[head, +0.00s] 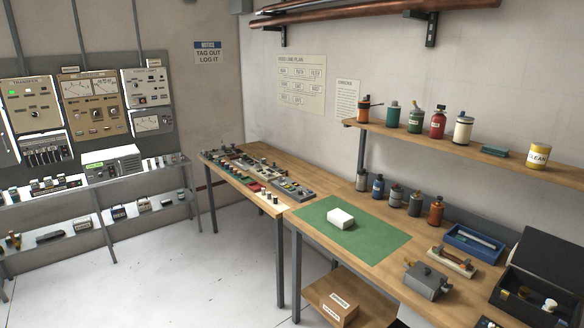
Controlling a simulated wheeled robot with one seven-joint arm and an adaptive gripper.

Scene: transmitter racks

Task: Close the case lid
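A black case (507,303) stands on the wooden workbench at the far right of the head view, cut off by the picture's right edge. Its black lid (553,258) is raised, standing up at the back of the case. Small items lie inside, among them a white round-topped one and a brass-coloured one. My gripper is not in view.
The workbench also holds a blue tray (459,243), a grey vise-like block (426,281), a green mat (385,243) with a white block (341,218), and several bottles. A shelf (470,147) hangs above. Open floor (190,275) lies left of the bench.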

